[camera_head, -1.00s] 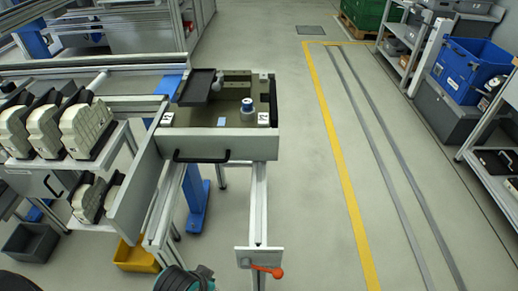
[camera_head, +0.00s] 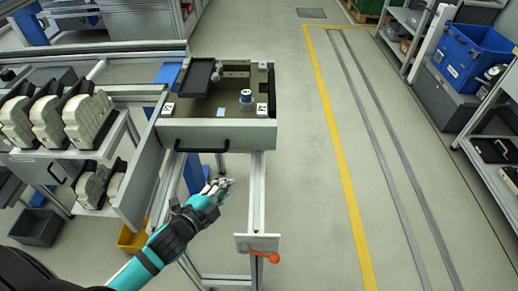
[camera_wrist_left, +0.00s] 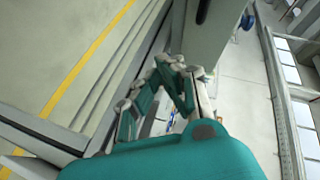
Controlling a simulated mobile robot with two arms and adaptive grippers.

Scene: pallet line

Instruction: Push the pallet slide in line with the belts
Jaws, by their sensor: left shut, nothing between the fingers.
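The pallet slide (camera_head: 219,136) is a grey tray with a black front handle (camera_head: 202,148). It sits on rails, and its near end sticks out to the right of the belt line (camera_head: 110,87). A pallet with a small white and blue cylinder lies in it. My left gripper (camera_head: 226,184) is shut and empty, below and in front of the handle and apart from it. In the left wrist view its fingers (camera_wrist_left: 172,75) show closed, with a grey panel beyond. My right gripper is not in view.
An end plate with an orange lever (camera_head: 262,255) stands at the near end of the rail (camera_head: 257,200). Racks with white parts (camera_head: 88,118) are at left. The floor right of the slide is clear up to a yellow line (camera_head: 335,150).

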